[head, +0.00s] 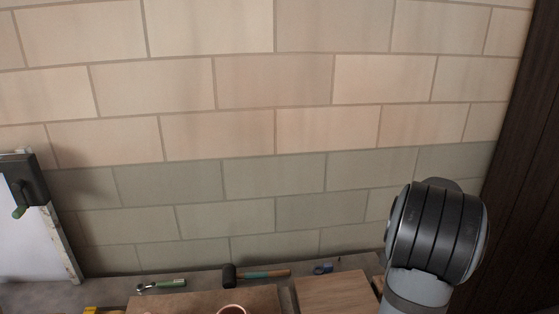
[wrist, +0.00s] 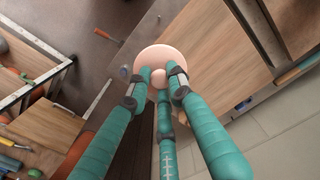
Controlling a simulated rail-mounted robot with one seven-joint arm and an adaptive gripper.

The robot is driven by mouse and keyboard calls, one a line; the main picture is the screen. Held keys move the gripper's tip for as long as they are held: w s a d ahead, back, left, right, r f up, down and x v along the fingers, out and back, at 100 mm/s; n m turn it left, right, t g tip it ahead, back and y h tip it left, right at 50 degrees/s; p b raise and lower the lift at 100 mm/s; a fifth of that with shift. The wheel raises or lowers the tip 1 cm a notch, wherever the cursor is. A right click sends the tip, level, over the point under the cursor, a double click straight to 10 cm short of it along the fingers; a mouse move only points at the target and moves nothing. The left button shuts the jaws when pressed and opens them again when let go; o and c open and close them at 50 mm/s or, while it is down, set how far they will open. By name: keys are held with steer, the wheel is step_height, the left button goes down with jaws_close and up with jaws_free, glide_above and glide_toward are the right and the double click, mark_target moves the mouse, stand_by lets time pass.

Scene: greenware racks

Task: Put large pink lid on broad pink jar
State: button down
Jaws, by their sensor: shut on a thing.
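A pink lid (wrist: 150,53) with a round knob is in the wrist view, at the far end of my fingers. My gripper (wrist: 161,75) has its teal fingers shut around the lid's knob. The lid appears held above the surfaces behind it. In the head view, a round pink rim (head: 231,309), perhaps the broad pink jar, shows at the bottom edge, mostly cut off. My gripper and the lid are outside the head view; only my arm shows at the right there.
A black-headed mallet (head: 250,273) and a green-handled tool (head: 165,284) lie along the back of the bench. Wooden boards (head: 335,291) lie in front of them. A brick wall (head: 220,140) stands behind. Wooden shelving with metal edges (wrist: 35,85) fills the wrist view's left side.

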steer(key=s+a+r, duration=0.2)
steer(key=s+a, duration=0.6)
steer(key=shift+s+a+r+m, duration=0.2)
steer(key=shift+a+r+m, duration=0.1)
steer(key=shift+a, duration=0.1)
